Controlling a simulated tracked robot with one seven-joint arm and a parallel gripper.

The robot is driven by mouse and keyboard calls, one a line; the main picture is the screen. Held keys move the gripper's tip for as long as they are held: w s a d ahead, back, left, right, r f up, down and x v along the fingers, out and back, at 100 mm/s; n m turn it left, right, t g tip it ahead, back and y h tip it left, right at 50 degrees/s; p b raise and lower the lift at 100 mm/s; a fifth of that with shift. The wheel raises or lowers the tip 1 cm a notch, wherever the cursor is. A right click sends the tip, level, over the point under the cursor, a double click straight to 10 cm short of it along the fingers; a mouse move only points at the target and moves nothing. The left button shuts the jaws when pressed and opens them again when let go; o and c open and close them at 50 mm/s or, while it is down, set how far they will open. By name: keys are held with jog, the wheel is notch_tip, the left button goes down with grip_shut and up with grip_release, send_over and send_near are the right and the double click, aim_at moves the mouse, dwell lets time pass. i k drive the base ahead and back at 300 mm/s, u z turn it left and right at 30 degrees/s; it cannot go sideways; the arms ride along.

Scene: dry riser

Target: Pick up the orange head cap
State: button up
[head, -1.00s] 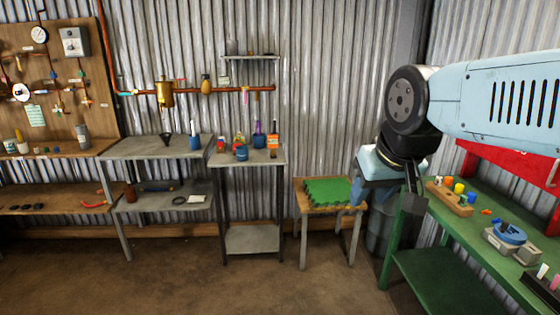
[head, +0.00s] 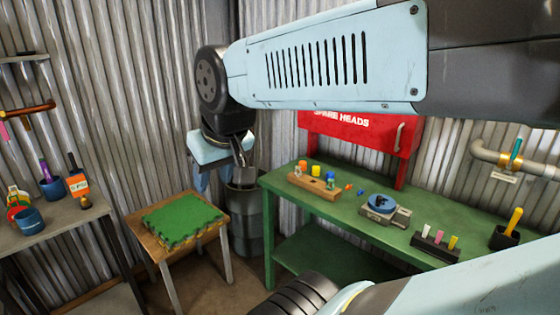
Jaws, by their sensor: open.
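A small orange piece (head: 303,165) stands at the left end of a wooden block (head: 322,186) on the green bench, beside a yellow and a blue one. A second, loose orange piece (head: 348,187) lies on the bench just right of the block. I cannot tell from here which of the two is the orange head cap. My gripper (head: 226,172) hangs left of the bench, above the dark drum, well apart from both pieces. It is open and small in view, and I see nothing held in it.
The green bench (head: 290,210) also carries a blue-topped device (head: 381,204), a dark holder with coloured sticks (head: 436,244) and a black cup (head: 504,237). A red cabinet (head: 350,135) stands behind it. A drum (head: 245,230) and a green-matted stool (head: 182,220) stand left.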

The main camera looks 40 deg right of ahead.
aim_at(303, 163)
jog(key=z, duration=0.4)
jog(key=i, duration=0.9)
jog(key=z, duration=0.75)
jog(key=i, duration=0.4)
jog(key=z, duration=0.35)
jog(key=k, duration=0.9)
jog(key=z, duration=0.2)
jog(key=i, duration=0.9)
jog(key=u, duration=0.1)
